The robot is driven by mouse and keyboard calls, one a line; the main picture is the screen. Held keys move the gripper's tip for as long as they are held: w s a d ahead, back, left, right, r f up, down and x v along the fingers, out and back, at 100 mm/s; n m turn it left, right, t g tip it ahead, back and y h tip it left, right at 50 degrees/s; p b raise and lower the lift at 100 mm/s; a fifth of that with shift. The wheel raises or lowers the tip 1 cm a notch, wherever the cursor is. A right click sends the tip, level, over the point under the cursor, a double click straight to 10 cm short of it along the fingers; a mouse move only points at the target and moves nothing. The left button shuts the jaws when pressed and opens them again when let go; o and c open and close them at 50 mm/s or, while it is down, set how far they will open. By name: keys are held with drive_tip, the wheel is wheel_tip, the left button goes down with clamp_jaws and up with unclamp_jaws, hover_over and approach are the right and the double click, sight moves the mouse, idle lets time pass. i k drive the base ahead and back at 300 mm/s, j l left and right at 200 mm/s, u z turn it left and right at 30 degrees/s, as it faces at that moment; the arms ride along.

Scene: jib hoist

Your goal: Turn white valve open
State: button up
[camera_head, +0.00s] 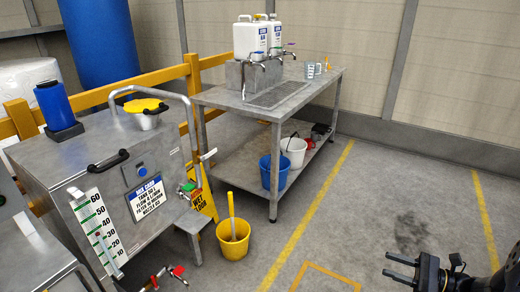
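I cannot clearly make out which fitting is the white valve. A small pale lever (207,155) sticks out at the right side of the steel cabinet, above a green-handled valve (188,187); it may be the white valve. How far either is turned is too small to tell. My gripper (386,263) is at the lower right, over the floor. Its two dark fingers point left, apart, with nothing between them. It is far from the cabinet and touches nothing.
A steel table (310,90) carries two white jugs (247,37) with taps. Floor right of the table is clear, with yellow lines.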

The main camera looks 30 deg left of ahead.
sight(211, 154)
drive_tip(key=i+j+u, duration=0.1)
drive_tip(key=i+u, duration=0.4)
drive_tip(key=i+l+u, duration=0.1)
drive_tip(key=i+u, duration=0.35)
drive_tip(key=i+l+u, duration=0.3)
drive_tip(key=i+u, duration=0.2)
drive_tip(key=i+l+u, duration=0.95)
drive_tip(key=l, duration=0.2)
drive_tip(key=i+l+u, duration=0.2)
drive_tip(key=l+u, duration=0.3)
drive_tip(key=l, duration=0.15)
